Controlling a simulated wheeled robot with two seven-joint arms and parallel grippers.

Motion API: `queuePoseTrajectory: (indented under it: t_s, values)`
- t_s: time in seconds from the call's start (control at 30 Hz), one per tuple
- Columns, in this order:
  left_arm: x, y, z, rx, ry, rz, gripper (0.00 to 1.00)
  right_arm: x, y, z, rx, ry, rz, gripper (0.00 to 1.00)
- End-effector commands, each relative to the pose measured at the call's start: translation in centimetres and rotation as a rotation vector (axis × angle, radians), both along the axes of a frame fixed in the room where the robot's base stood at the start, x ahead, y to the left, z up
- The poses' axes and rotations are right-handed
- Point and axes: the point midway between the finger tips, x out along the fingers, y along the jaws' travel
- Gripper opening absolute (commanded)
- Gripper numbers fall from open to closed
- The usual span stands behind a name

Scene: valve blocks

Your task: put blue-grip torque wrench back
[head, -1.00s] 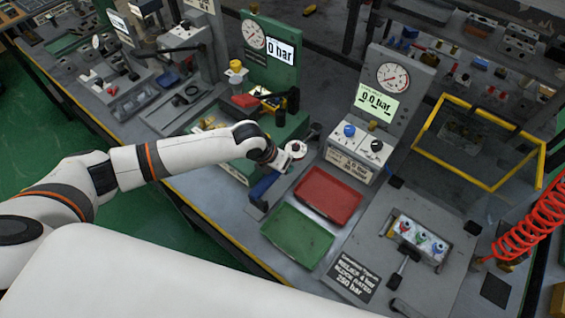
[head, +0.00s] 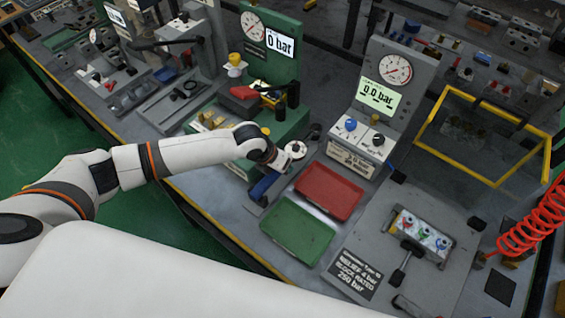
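The blue grip of the torque wrench (head: 262,187) shows at the front edge of the bench, left of the red and green trays. It lies over a grey holder (head: 255,200). A dark round end (head: 314,131) in line with it, up and right, may be the wrench's head. My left gripper (head: 288,158) is over the stretch between these two and hides it. The fingers are too small and covered to tell whether they are open or shut, or touching the wrench. My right gripper is not in view.
A red tray (head: 328,190) and a green tray (head: 297,231) lie right of my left gripper. A grey gauge stand (head: 390,75) and a green gauge stand (head: 268,45) rise behind. A valve block (head: 422,238) sits at right, near a red coiled hose (head: 527,222).

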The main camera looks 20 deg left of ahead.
Motion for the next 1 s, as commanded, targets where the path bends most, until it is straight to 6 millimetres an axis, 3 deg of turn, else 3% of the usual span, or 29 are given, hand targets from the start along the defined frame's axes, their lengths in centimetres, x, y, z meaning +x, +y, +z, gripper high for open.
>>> queuePoseTrajectory:
  t_s: [0.53, 0.57, 0.7, 1.0]
  values:
    - [0.13, -0.06, -0.59, -0.003, -0.004, 0.0, 0.0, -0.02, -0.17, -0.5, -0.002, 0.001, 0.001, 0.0]
    - [0.12, -0.07, -0.59, -0.002, -0.003, 0.0, 0.32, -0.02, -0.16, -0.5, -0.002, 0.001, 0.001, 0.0]
    - [0.08, -0.05, -0.65, -0.002, -0.003, 0.0, 0.53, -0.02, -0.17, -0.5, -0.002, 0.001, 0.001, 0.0]
    - [-0.11, 0.1, -0.74, 0.002, 0.002, 0.0, 0.53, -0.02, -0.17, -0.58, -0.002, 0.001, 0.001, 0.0]
